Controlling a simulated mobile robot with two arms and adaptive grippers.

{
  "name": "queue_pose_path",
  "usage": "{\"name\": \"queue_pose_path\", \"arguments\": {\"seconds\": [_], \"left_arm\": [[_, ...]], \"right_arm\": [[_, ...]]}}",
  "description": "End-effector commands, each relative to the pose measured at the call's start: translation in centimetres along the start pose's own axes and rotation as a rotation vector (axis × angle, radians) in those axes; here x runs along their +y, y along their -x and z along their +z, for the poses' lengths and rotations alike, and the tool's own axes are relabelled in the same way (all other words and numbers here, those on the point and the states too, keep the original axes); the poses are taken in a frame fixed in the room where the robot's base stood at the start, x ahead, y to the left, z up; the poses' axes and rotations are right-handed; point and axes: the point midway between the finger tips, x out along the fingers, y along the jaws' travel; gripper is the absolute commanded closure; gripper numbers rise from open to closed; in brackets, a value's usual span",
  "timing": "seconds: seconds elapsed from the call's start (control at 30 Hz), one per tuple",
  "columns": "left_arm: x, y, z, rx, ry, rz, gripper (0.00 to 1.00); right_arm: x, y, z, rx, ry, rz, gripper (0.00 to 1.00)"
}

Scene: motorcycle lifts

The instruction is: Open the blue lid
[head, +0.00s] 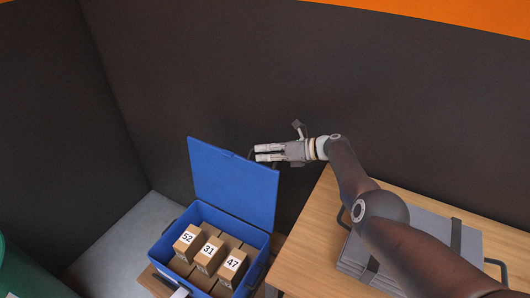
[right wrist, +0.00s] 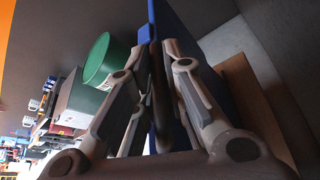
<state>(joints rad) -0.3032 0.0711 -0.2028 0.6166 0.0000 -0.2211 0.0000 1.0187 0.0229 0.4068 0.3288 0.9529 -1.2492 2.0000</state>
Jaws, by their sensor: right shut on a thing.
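The blue lid (head: 232,182) stands raised, nearly upright, at the back of the blue box (head: 222,220). My right gripper (head: 257,153) is at the lid's upper right edge. In the right wrist view the fingers (right wrist: 160,118) are closed around a dark, narrow piece at the blue lid (right wrist: 172,30), seemingly its handle. The fingers partly hide where this piece joins the lid. Inside the open box stand several brown cartons, with labels 52 (head: 188,238), 31 (head: 209,250) and 47 (head: 233,264).
A wooden table (head: 308,240) with a stack of grey panels (head: 465,245) stands to the right of the box. A dark wall (head: 220,80) rises behind the lid. A green round container (head: 25,275) is at lower left, with bare grey floor (head: 130,225) beyond it.

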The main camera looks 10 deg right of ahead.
Motion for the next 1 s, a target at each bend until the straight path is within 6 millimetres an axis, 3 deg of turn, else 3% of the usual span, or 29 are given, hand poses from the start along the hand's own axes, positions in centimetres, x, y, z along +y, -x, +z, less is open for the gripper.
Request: {"name": "queue_pose_path", "arguments": {"seconds": [0.03,0.07,0.23,0.67,1.0], "left_arm": [[-0.2,0.0,-0.1,0.001,-0.001,-0.002,1.0],[-0.3,0.0,-0.1,0.002,-0.001,-0.003,1.0],[-0.7,0.0,-0.3,0.006,-0.003,-0.008,1.0],[-1.1,0.0,-0.4,0.007,0.0,-0.013,1.0],[-0.9,0.0,-0.3,0.006,-0.001,-0.01,1.0]], "right_arm": [[0.1,0.0,0.1,0.0,0.001,0.001,1.0],[0.1,0.0,0.1,0.0,0.001,0.001,0.87],[0.1,0.0,0.1,0.0,0.001,0.001,0.66],[0.0,0.3,0.1,-0.001,0.0,0.001,0.66],[0.0,3.0,0.0,0.0,0.002,-0.001,0.66]]}}
